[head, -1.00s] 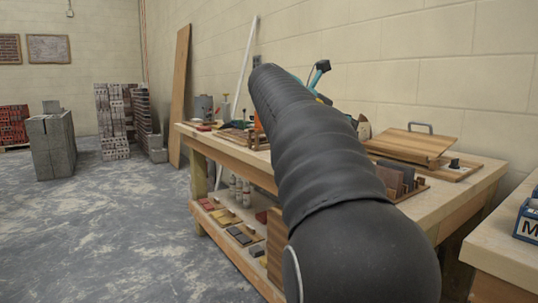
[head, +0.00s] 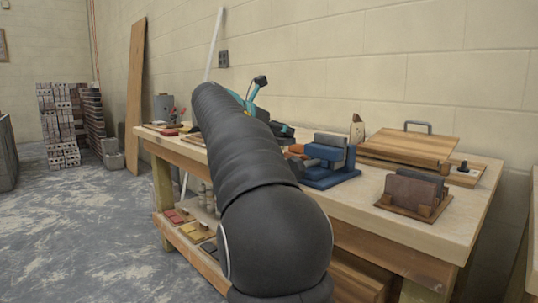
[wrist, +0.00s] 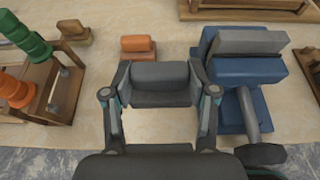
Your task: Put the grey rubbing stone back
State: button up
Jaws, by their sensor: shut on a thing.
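My gripper (wrist: 161,88) is shut on the grey rubbing stone (wrist: 160,73) in the wrist view. The stone is a small block lying crosswise between the two fingers, lighter grey on top and darker below. It is over the pale bench top, but I cannot tell whether it touches anything beneath. In the head view my arm hides the gripper and the stone.
A blue vise (wrist: 245,82) is close on the right; it also shows in the head view (head: 326,172). A wooden rack with green and orange pieces (wrist: 50,85) is on the left. A holder with dark slabs (head: 415,190) and a handled board (head: 408,147) stand along the bench (head: 360,215).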

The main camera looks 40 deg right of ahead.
jog(key=w+f, duration=0.2)
jog(key=w, duration=0.2)
jog(key=shift+w+d+f, duration=0.3)
jog(key=shift+d+f, duration=0.1)
jog(key=shift+f+b, duration=0.9)
jog(key=shift+f, duration=1.15)
jog(key=shift+f, duration=0.2)
jog(key=o, duration=1.4)
jog(key=shift+r, duration=0.15)
jog(key=shift+a+r, duration=0.2)
jog(key=shift+a, duration=0.05)
jog(key=p+v, duration=0.1)
jog(key=v, duration=1)
jog(key=shift+a+r+p, duration=0.1)
jog(key=shift+a+p, duration=0.1)
jog(key=shift+p, duration=0.1)
